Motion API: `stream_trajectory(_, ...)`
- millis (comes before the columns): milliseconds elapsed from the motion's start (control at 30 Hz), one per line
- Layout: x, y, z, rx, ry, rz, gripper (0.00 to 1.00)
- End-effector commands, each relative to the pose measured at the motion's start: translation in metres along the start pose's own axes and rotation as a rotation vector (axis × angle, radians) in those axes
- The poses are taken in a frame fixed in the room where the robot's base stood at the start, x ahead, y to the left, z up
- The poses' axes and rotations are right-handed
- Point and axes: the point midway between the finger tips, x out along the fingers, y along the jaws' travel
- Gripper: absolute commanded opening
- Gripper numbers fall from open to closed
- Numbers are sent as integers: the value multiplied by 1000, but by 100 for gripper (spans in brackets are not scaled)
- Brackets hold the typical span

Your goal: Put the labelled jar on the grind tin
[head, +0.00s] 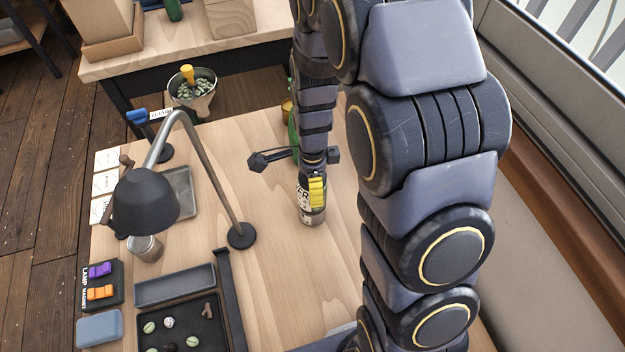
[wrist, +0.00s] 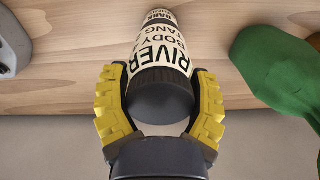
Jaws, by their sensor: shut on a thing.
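The labelled jar (head: 312,215) is dark with a cream label and stands near upright at the table's middle right in the head view. In the wrist view the jar (wrist: 158,50) shows its dark lid and the word RIVER. My gripper (head: 317,190) has yellow fingers, which close on the jar from both sides near its lid, as the wrist view (wrist: 160,105) shows. I cannot tell whether the jar's base touches the table. A small metal tin (head: 146,249), likely the grind tin, stands under the lamp at the left, partly hidden by the lamp head.
The desk lamp (head: 146,203) arches over the left side, its base (head: 241,236) between jar and tin. A black tray (head: 185,328) holds small pieces at the front. A green bottle (head: 292,135) stands behind my arm. Bare wood (head: 275,270) lies before the jar.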

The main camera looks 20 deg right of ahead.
Motion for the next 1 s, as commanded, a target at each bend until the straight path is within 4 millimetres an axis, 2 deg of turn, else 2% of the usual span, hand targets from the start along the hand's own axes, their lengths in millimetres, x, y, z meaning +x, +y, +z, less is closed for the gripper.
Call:
stream_trajectory(167, 3, 0, 0, 1, 0, 0, 31)
stream_trajectory(200, 3, 0, 0, 1, 0, -1, 77)
stream_trajectory(233, 2, 0, 0, 1, 0, -1, 90)
stream_trajectory(267, 2, 0, 0, 1, 0, -1, 95)
stream_trajectory(667, -3, -1, 0, 0, 0, -3, 95)
stream_trajectory(767, -15, -2, 0, 1, 0, -7, 95)
stream_trajectory(1000, -68, -3, 0, 0, 0, -14, 95)
